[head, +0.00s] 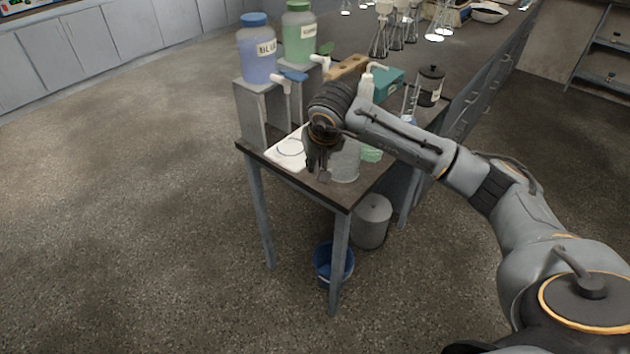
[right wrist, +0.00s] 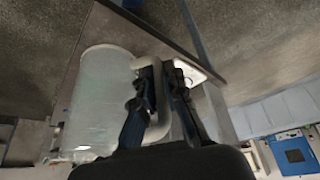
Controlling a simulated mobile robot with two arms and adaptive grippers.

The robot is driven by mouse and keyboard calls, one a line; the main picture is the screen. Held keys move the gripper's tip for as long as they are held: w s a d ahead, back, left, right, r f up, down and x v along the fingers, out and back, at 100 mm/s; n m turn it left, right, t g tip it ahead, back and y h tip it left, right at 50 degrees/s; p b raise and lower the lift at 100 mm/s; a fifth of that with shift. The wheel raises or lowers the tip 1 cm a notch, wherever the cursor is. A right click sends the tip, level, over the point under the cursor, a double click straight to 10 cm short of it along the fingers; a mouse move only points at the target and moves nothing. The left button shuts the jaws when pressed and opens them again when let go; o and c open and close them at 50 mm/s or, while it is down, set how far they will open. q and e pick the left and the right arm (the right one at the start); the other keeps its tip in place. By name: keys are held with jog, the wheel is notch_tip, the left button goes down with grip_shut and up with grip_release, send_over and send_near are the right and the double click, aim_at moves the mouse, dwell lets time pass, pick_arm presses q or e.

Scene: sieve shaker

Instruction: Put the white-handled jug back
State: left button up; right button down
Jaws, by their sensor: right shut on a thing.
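The white-handled jug (head: 345,163) is a pale, translucent cylinder at the near end of the bench, partly hidden by my right gripper. In the right wrist view the jug (right wrist: 98,100) fills the left side, and its white handle (right wrist: 160,128) shows beside it. My right gripper (head: 317,165) points down at the jug's left side. In the right wrist view its dark fingers (right wrist: 162,75) are shut on the handle. I cannot tell whether the jug's base touches the bench top. My left gripper is not in view.
A white plate with a ring (head: 290,150) lies left of the jug. A blue container (head: 257,55) and a green container (head: 299,38), both with taps, stand on grey stands behind. A teal box (head: 388,82) and black-lidded jar (head: 430,88) stand further back. A blue bucket (head: 333,265) is below.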

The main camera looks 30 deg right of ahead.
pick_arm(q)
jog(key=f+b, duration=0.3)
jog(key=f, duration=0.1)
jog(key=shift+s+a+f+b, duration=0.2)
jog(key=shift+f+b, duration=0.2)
pick_arm(e)
jog(key=x, duration=0.7)
jog(key=shift+w+d+f, duration=0.3)
jog(key=shift+s, duration=0.1)
jog(key=shift+f, duration=0.15)
jog(key=c, duration=1.4)
grip_release()
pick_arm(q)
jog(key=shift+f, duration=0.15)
